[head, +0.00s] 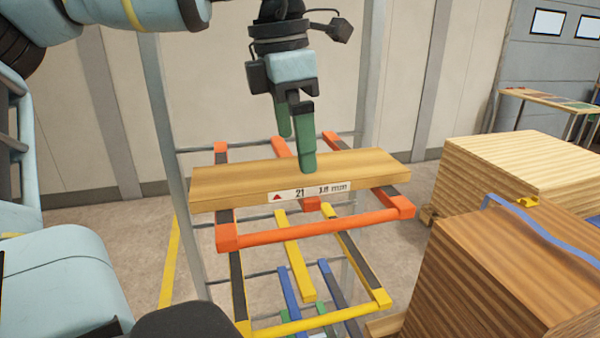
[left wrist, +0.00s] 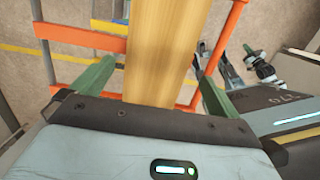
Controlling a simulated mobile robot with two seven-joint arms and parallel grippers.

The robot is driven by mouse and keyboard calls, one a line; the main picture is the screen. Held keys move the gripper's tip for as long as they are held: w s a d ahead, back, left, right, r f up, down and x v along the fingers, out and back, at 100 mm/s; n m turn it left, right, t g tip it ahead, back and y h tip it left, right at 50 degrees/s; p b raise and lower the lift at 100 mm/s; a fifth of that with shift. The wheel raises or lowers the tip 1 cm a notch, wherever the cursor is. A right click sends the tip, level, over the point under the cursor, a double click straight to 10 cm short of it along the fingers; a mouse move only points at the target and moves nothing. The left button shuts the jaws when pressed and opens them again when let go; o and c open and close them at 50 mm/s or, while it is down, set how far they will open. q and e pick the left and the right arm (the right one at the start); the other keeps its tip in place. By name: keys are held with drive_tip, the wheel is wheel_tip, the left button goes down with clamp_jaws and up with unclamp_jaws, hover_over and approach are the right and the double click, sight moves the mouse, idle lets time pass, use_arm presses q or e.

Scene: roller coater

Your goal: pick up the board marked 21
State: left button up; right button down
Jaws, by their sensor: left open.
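The board marked 21 (head: 235,183) is a flat wooden plank with a white label on its front edge. It lies across the orange top level of a rack (head: 320,228). My left gripper (head: 296,145) points down at the board in the head view, with its green fingers open. In the left wrist view the board (left wrist: 165,50) runs between the two spread fingers (left wrist: 152,85), with gaps on both sides. My right gripper is not in view.
Below the orange level are a yellow level (head: 295,255) and a blue one (head: 290,287). Stacks of wooden boards stand at the right, one near (head: 500,270) and one farther back (head: 530,165). A wall stands behind the rack. A table (head: 550,98) is at the far right.

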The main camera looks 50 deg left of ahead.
sight(298, 169)
use_arm(q)
drive_tip(key=f, duration=0.4)
drive_tip(key=shift+w+f, duration=0.15)
drive_tip(key=shift+w, duration=0.25)
drive_tip(key=shift+d, duration=0.1)
drive_tip(key=c, duration=1)
drive_tip(key=shift+c, duration=0.2)
wheel_tip(298, 169, up, 10)
